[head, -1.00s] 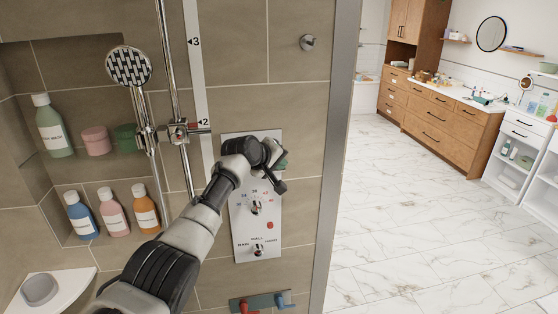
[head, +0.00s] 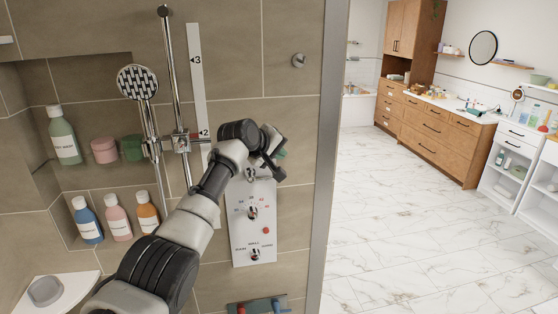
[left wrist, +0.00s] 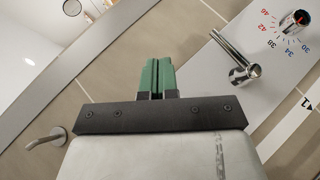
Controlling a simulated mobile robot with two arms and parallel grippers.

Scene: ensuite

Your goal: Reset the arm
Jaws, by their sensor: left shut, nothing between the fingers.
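My left gripper (head: 279,154) is in front of the tiled shower wall, at the top of the white shower control panel (head: 254,222). It hides the panel's upper part in the head view. In the left wrist view its green fingers (left wrist: 157,76) are together with nothing between them. A chrome lever (left wrist: 237,58) on the panel is to the right of the fingers, apart from them. The temperature dial (head: 252,213) is below the gripper; it also shows in the left wrist view (left wrist: 296,20). My right gripper is in neither view.
A hand shower (head: 138,82) and its rail (head: 175,90) stand left of the arm. Several bottles (head: 86,220) and tubs fill wall niches. A metal wall edge (head: 334,150) is to the right, with open marble floor (head: 420,220) beyond. A wall hook (head: 298,60) is above.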

